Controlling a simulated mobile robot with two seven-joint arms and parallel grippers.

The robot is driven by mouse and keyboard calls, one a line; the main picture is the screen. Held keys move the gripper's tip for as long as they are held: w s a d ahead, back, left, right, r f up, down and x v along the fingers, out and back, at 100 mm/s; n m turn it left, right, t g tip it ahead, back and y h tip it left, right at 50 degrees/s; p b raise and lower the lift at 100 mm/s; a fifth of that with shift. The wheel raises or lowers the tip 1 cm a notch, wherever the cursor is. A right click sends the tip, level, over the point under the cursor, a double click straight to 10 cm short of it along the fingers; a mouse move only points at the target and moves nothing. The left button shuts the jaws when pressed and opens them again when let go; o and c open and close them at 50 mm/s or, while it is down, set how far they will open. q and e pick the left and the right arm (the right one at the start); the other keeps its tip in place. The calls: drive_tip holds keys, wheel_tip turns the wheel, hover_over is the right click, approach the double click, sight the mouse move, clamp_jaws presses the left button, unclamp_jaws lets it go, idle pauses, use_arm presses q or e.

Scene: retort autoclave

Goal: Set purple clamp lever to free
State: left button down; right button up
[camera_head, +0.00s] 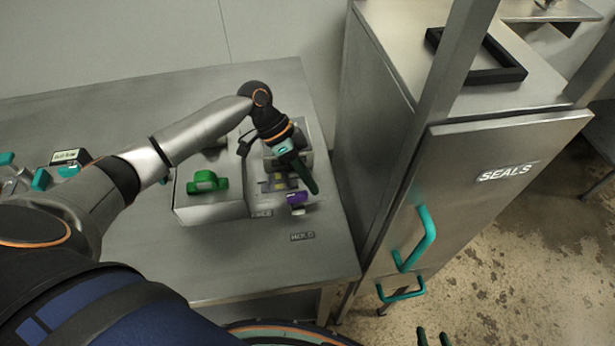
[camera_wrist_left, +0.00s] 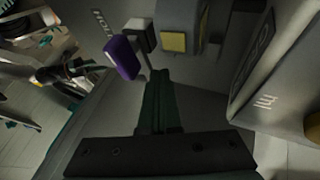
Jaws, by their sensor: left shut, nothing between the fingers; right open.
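The purple clamp lever (camera_head: 297,198) sits at the front of a small clamp on the steel bench, just below my left gripper (camera_head: 312,187). In the left wrist view the purple lever (camera_wrist_left: 121,57) stands left of my shut left fingers (camera_wrist_left: 159,78), on a thin metal arm by a dark block. A narrow gap seems to lie between fingers and lever; I cannot tell whether they touch. The left fingers are dark green and hold nothing.
A green-handled item (camera_head: 207,182) sits on a metal box (camera_head: 208,208) to the left. A SEALS cabinet (camera_head: 480,200) rises at right.

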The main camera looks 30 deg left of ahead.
use_arm(q)
drive_tip(key=shift+d, duration=0.1)
idle(0.5)
drive_tip(key=v, duration=1.2)
drive_tip(key=shift+r, duration=0.25)
